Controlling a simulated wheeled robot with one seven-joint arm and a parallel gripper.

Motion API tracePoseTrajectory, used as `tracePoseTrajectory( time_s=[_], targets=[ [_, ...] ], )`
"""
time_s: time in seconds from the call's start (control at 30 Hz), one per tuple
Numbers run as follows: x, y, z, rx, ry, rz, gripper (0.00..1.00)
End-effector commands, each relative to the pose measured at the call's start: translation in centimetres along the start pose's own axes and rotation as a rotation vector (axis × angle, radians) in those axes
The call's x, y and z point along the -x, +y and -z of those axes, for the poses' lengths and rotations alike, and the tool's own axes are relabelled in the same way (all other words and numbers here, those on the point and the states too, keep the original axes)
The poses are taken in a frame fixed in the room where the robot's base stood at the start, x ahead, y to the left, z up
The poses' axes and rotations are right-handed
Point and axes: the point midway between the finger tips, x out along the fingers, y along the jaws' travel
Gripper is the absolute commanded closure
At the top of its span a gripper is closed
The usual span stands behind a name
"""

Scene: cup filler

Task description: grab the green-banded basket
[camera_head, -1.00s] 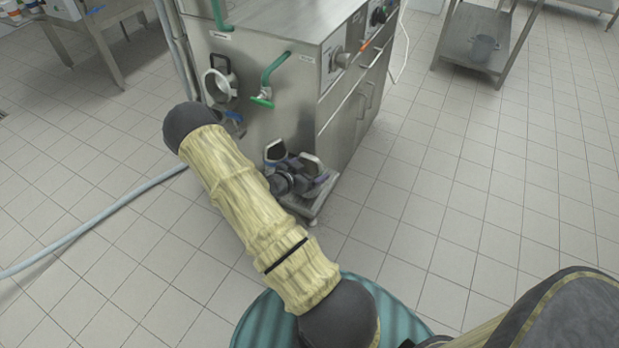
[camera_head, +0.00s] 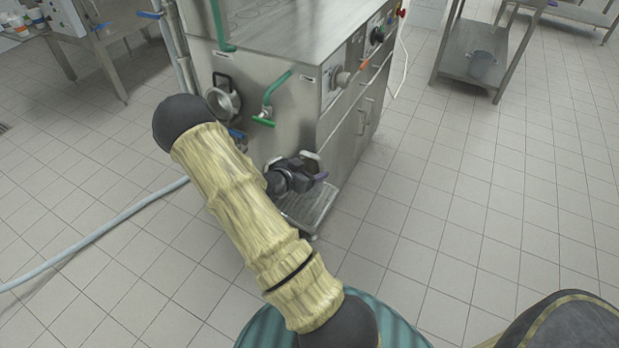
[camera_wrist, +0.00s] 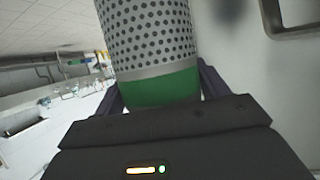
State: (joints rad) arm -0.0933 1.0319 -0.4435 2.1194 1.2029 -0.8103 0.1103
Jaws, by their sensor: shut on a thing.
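The green-banded basket (camera_wrist: 149,45) is a perforated metal cylinder with a green band at its near end. It fills the upper middle of the wrist view, and its far end is out of frame. My gripper (camera_wrist: 160,85) is shut on it, with one dark finger on each side of the green band. In the head view my gripper (camera_head: 308,170) is at the lower front of the steel machine, above a low tray. I cannot make out the basket in that view.
The steel machine (camera_head: 280,95) has green pipes and a round port (camera_head: 224,98) on its front. The low metal tray (camera_head: 318,208) is at its foot. A pale hose (camera_head: 100,235) crosses the floor at left. A steel shelf (camera_head: 468,50) stands at back right. The right floor is clear.

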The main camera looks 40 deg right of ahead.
Motion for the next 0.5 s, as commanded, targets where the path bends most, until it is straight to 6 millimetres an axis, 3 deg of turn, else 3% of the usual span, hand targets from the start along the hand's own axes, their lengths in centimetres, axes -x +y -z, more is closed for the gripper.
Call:
tracePoseTrajectory(
  time_s=[0.13,0.5],
  targets=[
    [0.66,0.00,1.56,-0.001,0.001,0.000,0.55],
    [0.69,0.00,1.70,0.000,0.001,0.000,0.55]
  ],
)
